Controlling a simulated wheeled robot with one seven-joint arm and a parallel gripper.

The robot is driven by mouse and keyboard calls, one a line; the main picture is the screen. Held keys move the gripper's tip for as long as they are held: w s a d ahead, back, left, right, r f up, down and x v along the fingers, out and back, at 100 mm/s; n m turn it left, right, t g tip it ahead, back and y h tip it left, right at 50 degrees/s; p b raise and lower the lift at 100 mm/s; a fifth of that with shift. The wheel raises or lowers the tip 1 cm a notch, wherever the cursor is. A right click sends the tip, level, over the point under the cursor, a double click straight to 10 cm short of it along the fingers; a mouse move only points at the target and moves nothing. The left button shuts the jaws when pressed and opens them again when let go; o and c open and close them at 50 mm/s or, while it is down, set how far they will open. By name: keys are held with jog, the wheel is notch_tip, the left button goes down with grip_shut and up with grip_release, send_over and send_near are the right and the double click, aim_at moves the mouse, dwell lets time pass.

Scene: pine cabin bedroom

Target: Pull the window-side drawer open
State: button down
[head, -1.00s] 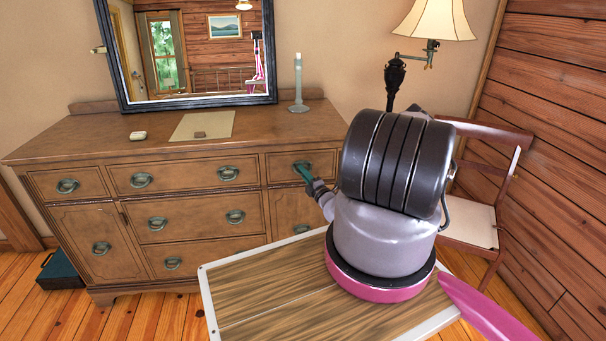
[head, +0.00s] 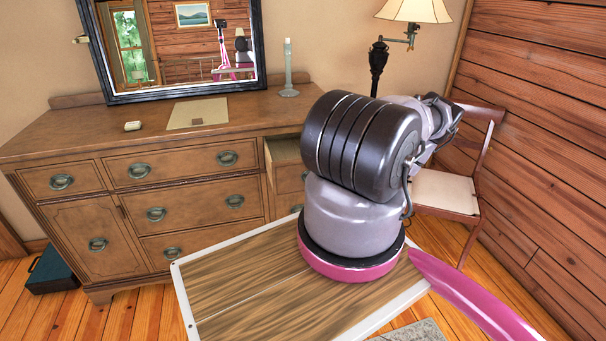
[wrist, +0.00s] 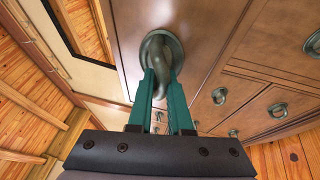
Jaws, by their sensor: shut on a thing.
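The dresser (head: 170,131) has its top right drawer (head: 284,150) pulled partly out, with its pale inside showing. My arm hides the front of that drawer in the head view. In the wrist view the drawer front (wrist: 205,25) fills the top, with a dark ring handle (wrist: 160,50) on a round plate. My gripper (wrist: 160,85), with green fingers, is shut on this handle. In the head view my gripper is hidden behind my arm. The other dresser drawers are closed.
A wooden chair (head: 445,192) and a lamp (head: 408,12) stand to the right, by the log wall. A candlestick (head: 289,70), a mirror (head: 180,45), a mat (head: 197,113) and a small pale item (head: 133,126) are on the dresser top. A dark green case (head: 50,271) lies on the floor at left.

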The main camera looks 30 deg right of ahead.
jog(key=s+a, duration=0.3)
jog(key=s, duration=0.8)
jog(key=c, duration=1.1)
grip_release()
jog(key=shift+s, duration=0.1)
jog(key=v, duration=1)
jog(key=shift+s+f, duration=0.15)
jog(key=shift+s, duration=0.15)
